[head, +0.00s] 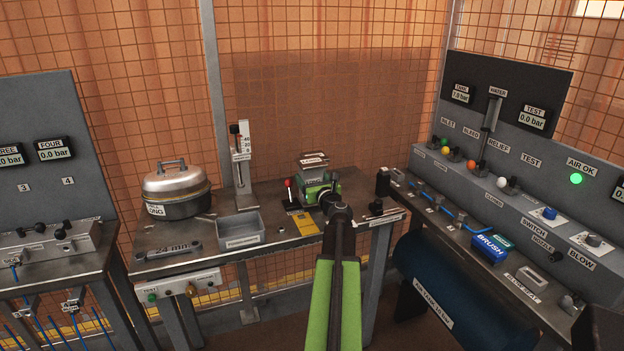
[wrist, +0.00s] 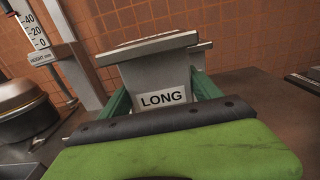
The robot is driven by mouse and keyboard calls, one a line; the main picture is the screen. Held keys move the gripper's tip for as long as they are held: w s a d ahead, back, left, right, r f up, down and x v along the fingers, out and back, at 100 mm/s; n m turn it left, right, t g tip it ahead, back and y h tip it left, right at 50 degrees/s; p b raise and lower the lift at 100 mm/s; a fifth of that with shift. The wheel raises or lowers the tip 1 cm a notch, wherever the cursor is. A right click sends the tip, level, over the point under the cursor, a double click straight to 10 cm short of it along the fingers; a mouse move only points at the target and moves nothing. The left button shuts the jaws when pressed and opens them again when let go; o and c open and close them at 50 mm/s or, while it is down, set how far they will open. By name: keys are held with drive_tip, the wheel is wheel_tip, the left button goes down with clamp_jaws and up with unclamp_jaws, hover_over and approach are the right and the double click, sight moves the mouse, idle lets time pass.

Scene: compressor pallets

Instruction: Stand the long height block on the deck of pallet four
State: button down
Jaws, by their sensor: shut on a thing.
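The long height block (wrist: 155,75) is grey, with a flat plate across its top and a white label reading LONG. In the wrist view my gripper (wrist: 164,98) is shut on it, with a green finger on each side. In the head view the block (head: 313,160) shows at my gripper (head: 319,190), over the back right of the middle bench. I cannot tell whether its hidden underside touches the bench. A gauge marked FOUR (head: 56,148) and a number 4 are on the left panel. I cannot make out a deck of pallet four.
The middle bench (head: 200,238) holds a lidded metal pot (head: 176,193), a grey bin (head: 240,229), an upright height gauge (head: 240,165) and a yellow item (head: 301,222). The right bench carries a blue brush block (head: 490,246) and fittings. A valve block (head: 45,245) sits on the left bench.

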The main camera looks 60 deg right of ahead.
drive_tip(key=shift+f+b, duration=0.3)
drive_tip(key=shift+f, duration=0.55)
drive_tip(key=shift+r, duration=0.2)
drive_tip(key=shift+f, duration=0.1)
drive_tip(key=shift+c, duration=0.7)
unclamp_jaws()
